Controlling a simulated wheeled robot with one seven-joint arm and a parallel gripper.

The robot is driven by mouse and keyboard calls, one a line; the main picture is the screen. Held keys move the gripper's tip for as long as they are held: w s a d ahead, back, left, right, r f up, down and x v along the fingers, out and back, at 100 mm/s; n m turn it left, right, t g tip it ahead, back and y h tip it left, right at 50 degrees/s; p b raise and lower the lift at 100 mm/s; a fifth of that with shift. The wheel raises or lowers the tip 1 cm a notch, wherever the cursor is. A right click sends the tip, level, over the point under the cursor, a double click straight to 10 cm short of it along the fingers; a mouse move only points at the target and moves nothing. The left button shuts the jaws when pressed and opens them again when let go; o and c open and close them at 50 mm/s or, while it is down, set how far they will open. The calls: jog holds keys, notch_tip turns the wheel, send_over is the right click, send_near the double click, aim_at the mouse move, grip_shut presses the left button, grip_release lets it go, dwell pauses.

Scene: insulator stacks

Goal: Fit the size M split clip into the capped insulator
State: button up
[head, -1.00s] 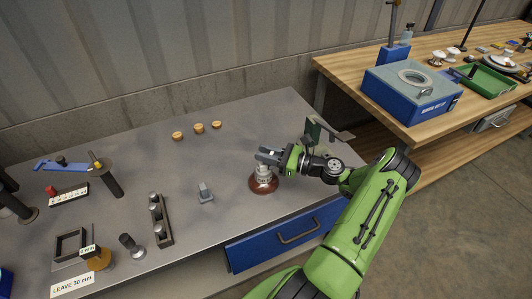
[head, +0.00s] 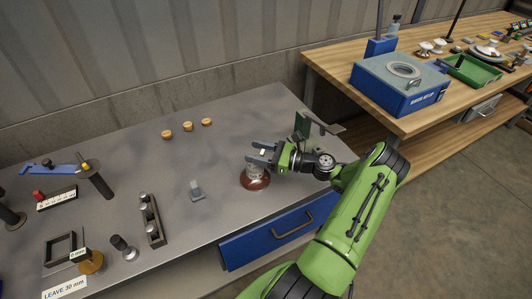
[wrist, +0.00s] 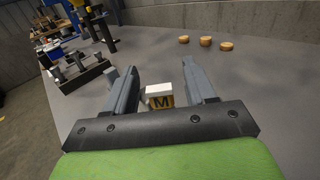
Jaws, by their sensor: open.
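The capped insulator (head: 255,184) stands upright near the table's front right. It has a brown disc and a pale metal cap, partly hidden under my gripper. My gripper (head: 254,153) is level above the cap, its fingers spread apart. The size M split clip (wrist: 160,98) shows between the fingers in the wrist view, with a white top and a yellow face marked M. A gap shows on each side of it, clearer on the right. In the head view it is a small pale spot over the cap. How deep it sits in the cap is hidden.
Three tan round pieces (head: 187,127) lie at the back of the metal table. A small grey stand (head: 196,190) and a rack with several posts (head: 151,220) are to the left. The table's middle is clear.

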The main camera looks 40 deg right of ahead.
jog(key=v, duration=1.5)
jog(key=shift+s, duration=0.25)
jog(key=w+a+r+n+g+h, duration=0.1)
jog(key=w+a+r+n+g, duration=0.3)
jog(key=a, duration=0.3)
jog(key=w+a+r+n+g+h+p, duration=0.1)
jog(key=w+a+r+n+g, duration=0.15)
jog(key=a+n+g, duration=0.4)
jog(key=w+a+r+n+g+h, duration=0.1)
jog(key=w+a+r+n+g, duration=0.25)
jog(key=a+n, duration=0.35)
jog(key=s+a+r+n+h, duration=0.4)
jog(key=s+a+r+n, duration=0.25)
jog(key=a, duration=0.35)
jog(key=s+a+r+n+t+h, duration=0.1)
jog(key=s+r+n+t, duration=0.1)
jog(key=s, duration=0.3)
jog(key=s+a+r+n+t, duration=0.1)
jog(key=s+r+n, duration=0.1)
jog(key=s+n, duration=0.2)
jog(key=shift+s+t+h+p, duration=0.3)
jog(key=shift+s+t+h, duration=0.1)
jog(key=shift+s, duration=0.8)
